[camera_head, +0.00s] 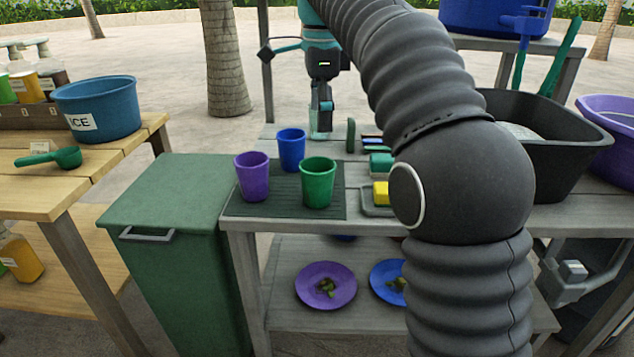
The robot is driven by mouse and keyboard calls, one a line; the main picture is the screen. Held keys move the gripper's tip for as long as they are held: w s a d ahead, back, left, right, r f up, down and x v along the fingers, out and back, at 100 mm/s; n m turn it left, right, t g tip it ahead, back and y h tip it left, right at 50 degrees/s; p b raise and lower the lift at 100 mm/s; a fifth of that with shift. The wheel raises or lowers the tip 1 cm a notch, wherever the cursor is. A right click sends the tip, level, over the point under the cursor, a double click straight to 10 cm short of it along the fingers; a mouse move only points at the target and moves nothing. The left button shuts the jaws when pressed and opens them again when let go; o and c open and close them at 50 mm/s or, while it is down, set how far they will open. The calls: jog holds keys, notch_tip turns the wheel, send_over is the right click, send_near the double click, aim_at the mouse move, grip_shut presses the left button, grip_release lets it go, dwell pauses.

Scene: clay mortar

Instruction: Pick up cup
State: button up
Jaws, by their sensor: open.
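A purple cup (252,178), a blue cup (291,150) and a green cup (318,183) stand upright on a dark ribbed mat (275,208) on the grey table. The blue cup is behind the other two. My gripper (321,128) points down beyond the cups, a little right of the blue cup. It is open, with no cup in it. Its fingertips are small in the view, and their exact height above the table is hard to tell.
A yellow sponge (381,193) and green items lie right of the mat. A dark basin (550,140) stands at right. A green bin (170,225) and a wooden table with an ice bucket (97,108) are at left. My arm hides part of the table.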

aim_at(317, 177)
jog(key=shift+m, duration=0.4)
jog(key=shift+w+a+f+b, duration=0.1)
jog(key=shift+f+b, duration=0.3)
jog(key=shift+f, duration=1.9)
jog(key=shift+s+a+f+b, duration=0.15)
jog(key=shift+f+b, duration=0.25)
jog(key=shift+f, duration=1.9)
jog(key=shift+w+a+f+b, duration=0.15)
jog(key=shift+f+b, duration=0.25)
jog(key=shift+f, duration=1.9)
jog(key=c, duration=1.3)
